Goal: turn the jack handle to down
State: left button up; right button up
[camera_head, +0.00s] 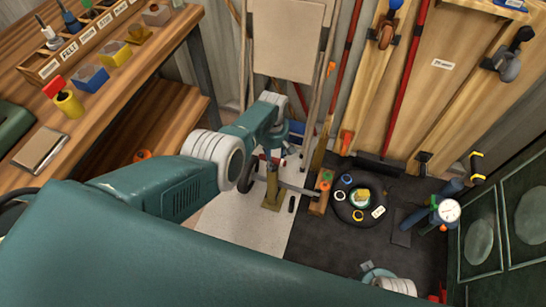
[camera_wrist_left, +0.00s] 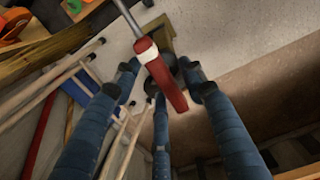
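The jack (camera_head: 271,186) stands upright on the floor near the middle of the head view, an olive post. The jack handle (camera_wrist_left: 167,80) shows in the left wrist view: a red grip with a white collar on a metal rod. An olive part (camera_wrist_left: 158,38), likely of the jack, is behind it. My left gripper (camera_wrist_left: 158,78) has its blue fingers spread around the red grip, with gaps at both sides; contact cannot be told. In the head view my left gripper (camera_head: 275,145) is above the jack, partly hidden by its own arm. My right gripper is not seen.
A wooden workbench (camera_head: 110,95) with labelled holders is at the left. A gauge (camera_head: 449,210) stands at the right. Long red-handled tools (camera_head: 405,75) lean at the back wall.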

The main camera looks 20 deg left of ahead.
pick_arm(q)
jog(key=shift+r, duration=0.65)
notch_tip(320, 180, up, 11)
jog(key=shift+f, duration=0.15)
dwell(0.4)
